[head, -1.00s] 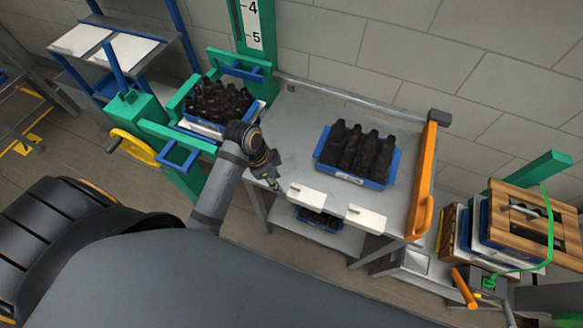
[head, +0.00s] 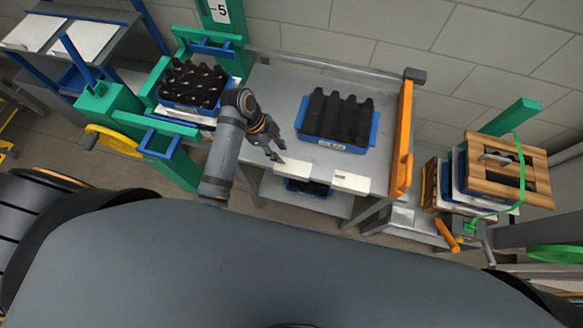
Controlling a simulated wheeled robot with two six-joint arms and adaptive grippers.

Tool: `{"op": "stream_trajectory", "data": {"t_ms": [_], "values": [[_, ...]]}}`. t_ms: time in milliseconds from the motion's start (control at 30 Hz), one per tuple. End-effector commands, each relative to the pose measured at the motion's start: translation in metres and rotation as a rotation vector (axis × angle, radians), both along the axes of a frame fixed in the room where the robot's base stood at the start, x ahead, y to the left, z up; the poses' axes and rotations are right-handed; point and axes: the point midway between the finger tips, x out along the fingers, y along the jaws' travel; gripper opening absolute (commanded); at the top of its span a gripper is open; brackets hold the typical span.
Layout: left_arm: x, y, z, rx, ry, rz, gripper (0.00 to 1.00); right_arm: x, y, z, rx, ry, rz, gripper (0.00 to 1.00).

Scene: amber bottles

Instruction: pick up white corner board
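Two white boards lie along the front edge of the grey metal table in the head view: a left one (head: 293,171) and a right one (head: 351,183). I cannot tell which of them is the corner board. My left gripper (head: 278,152) is just behind and left of the left board's left end, with its fingers apart and nothing between them. Whether a finger touches the board is too small to tell. My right gripper is out of view.
A blue crate of dark bottles (head: 338,125) stands on the table (head: 270,95). An orange rail (head: 403,140) bounds the right side. A green stand with another bottle crate (head: 192,86) is at left. A strapped stack of boards (head: 505,170) is at right.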

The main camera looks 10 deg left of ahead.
Motion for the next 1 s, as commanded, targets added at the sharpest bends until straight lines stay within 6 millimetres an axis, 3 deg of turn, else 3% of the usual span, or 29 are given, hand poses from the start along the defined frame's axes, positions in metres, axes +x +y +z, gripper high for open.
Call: {"op": "stream_trajectory", "data": {"t_ms": [167, 300, 533, 767, 1000], "values": [[-0.005, -0.01, -0.023, -0.001, 0.009, 0.0, 0.32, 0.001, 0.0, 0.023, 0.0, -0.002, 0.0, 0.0], [-0.004, -0.016, -0.042, -0.001, 0.004, 0.001, 0.32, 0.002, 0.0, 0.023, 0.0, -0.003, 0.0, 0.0], [-0.003, -0.017, -0.046, 0.0, 0.001, 0.001, 0.32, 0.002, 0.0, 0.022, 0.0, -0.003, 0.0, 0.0], [-0.003, -0.016, -0.046, 0.001, 0.001, 0.001, 0.02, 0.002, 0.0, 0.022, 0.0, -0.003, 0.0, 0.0], [-0.003, -0.016, -0.046, 0.001, 0.001, 0.001, 0.0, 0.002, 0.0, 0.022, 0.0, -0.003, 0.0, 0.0]]}}
